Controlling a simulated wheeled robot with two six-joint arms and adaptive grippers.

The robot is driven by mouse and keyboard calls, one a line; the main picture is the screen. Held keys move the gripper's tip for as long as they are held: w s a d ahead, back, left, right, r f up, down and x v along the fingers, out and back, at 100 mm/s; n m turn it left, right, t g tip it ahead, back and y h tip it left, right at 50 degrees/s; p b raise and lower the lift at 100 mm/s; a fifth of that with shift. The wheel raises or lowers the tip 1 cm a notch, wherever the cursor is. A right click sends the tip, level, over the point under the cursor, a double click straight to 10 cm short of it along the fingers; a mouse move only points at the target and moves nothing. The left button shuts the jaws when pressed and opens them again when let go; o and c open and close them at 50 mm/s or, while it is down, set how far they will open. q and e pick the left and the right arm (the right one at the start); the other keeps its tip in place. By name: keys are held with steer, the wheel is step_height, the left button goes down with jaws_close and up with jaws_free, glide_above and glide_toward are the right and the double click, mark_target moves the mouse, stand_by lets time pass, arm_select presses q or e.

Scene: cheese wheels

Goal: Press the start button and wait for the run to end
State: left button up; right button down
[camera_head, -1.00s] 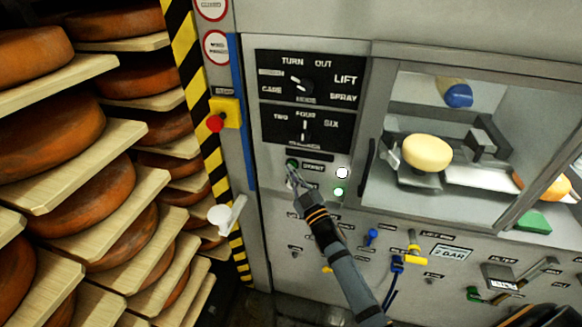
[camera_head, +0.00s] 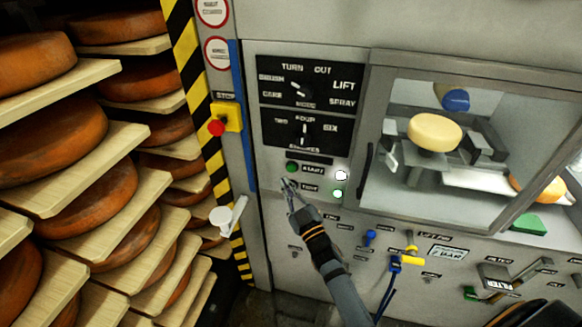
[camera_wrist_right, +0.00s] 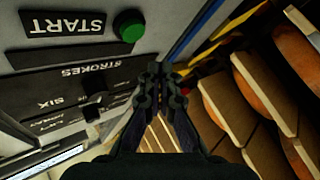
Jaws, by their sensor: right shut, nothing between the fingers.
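The green start button (camera_head: 291,167) is on the grey machine's panel, beside its START label. It also shows in the right wrist view (camera_wrist_right: 129,26), above and left of the fingertips. My right gripper (camera_head: 288,184) is shut and empty, its tips just below the button and apart from it. The shut fingers also show in the wrist view (camera_wrist_right: 160,72). A white lamp (camera_head: 341,175) and a green lamp (camera_head: 337,194) are lit right of the button. A pale cheese wheel (camera_head: 435,131) is raised inside the machine's windowed chamber. My left gripper is not in view.
Mode and strokes dials (camera_head: 304,131) sit above the button. A red stop button (camera_head: 216,127) on a yellow box is to the left. Shelves of orange cheese wheels (camera_head: 60,137) fill the left side. Valves and a blue hose (camera_head: 387,287) are at lower right.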

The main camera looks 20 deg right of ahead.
steer(key=shift+s+a+p, duration=0.3)
steer(key=shift+s+a, duration=0.25)
steer(key=shift+s, duration=0.3)
steer(key=shift+f, duration=0.1)
steer(key=s+d+f+m+g+h, duration=0.1)
steer(key=s+d+f+g, duration=0.15)
steer(key=f, duration=0.85)
steer(key=s+d+f+m+g+h+b, duration=0.15)
steer(key=s+f+g, duration=0.25)
steer(key=f, duration=0.8)
steer(key=s+d+f+m+g+h, duration=0.1)
steer(key=s+f+m+g, duration=0.15)
steer(key=f, duration=0.85)
steer(key=s+d+f+g, duration=0.2)
steer(key=s+f, duration=0.5)
steer(key=s, duration=0.5)
steer(key=s+d+f+m+g, duration=0.1)
steer(key=s+d+f+g, duration=0.1)
steer(key=s+f+g, duration=0.3)
steer(key=s+d+f+m+g, duration=0.1)
steer(key=s+f+g, duration=0.3)
steer(key=s+f, duration=0.6)
steer(key=s+d, duration=0.1)
steer(key=s, duration=0.8)
steer(key=shift+s+d+f+h+b, duration=0.3)
steer(key=shift+s+h, duration=0.05)
